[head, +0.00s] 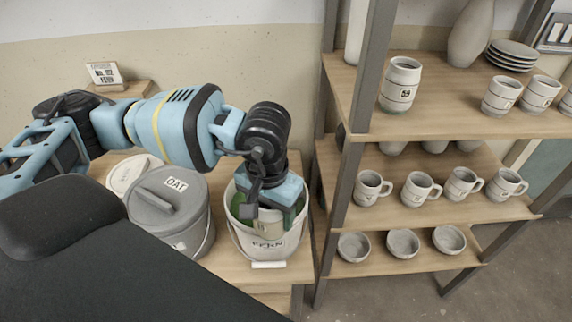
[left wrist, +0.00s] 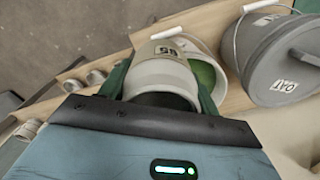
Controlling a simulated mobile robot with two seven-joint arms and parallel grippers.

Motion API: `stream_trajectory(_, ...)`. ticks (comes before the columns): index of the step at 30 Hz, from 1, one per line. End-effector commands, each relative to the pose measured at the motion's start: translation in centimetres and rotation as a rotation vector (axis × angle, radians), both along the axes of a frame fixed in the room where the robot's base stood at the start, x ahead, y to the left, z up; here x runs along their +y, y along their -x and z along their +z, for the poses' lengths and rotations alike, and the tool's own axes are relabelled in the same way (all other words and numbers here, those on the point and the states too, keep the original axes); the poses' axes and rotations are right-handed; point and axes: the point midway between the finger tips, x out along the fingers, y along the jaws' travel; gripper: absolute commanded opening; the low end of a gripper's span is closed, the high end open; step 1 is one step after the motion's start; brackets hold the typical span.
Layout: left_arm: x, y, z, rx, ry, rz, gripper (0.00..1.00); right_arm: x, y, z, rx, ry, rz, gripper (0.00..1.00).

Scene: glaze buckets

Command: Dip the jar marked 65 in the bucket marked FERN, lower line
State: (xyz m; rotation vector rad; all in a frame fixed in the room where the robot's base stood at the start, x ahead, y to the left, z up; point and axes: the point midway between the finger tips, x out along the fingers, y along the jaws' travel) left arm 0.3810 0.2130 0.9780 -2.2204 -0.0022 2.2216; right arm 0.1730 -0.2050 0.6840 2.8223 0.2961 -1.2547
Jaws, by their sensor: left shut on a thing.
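My left gripper (head: 273,204) points down over the bucket marked FERN (head: 268,250) and is shut on a pale grey jar (head: 267,229). In the left wrist view the jar (left wrist: 160,72) sits between the green fingers, its tag reading 65 upside down. The bucket is open, and green glaze (left wrist: 205,74) shows inside it beside the jar. The jar is at the bucket's mouth, its lower part hidden. I cannot tell how deep it is or where its lines lie against the glaze. My right gripper is not in view.
A grey lidded bucket marked OAT (head: 168,205) stands left of FERN, with a white lidded one (head: 130,172) behind. A small card (head: 104,75) stands at the back. A shelf rack (head: 430,125) with jars, mugs and bowls stands close on the right.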

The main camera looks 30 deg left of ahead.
Motion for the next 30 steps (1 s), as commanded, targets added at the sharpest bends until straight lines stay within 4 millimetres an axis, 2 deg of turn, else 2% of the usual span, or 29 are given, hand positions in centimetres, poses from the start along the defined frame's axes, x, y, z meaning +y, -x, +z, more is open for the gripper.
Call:
stream_trajectory(5, 0.3, -0.8, 0.0, -0.006, 0.0, 0.028, 0.3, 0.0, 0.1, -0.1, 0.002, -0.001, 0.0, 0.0)
stream_trajectory(8, 1.1, -2.9, 0.1, -0.018, 0.001, 0.102, 0.3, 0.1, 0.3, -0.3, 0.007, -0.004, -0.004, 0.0)
stream_trajectory(12, 3.3, -6.5, 0.1, -0.026, 0.001, 0.263, 0.3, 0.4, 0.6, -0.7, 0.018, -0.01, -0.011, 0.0)
stream_trajectory(18, 6.9, -9.7, -0.2, -0.012, 0.0, 0.462, 0.3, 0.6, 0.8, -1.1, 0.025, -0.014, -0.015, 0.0)
stream_trajectory(23, 8.3, -10.5, -0.3, 0.0, 0.0, 0.532, 0.3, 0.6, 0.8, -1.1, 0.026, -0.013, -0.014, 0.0)
stream_trajectory(30, 8.4, -10.6, -0.4, -0.001, 0.0, 0.537, 0.3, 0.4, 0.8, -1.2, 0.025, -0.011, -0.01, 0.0)
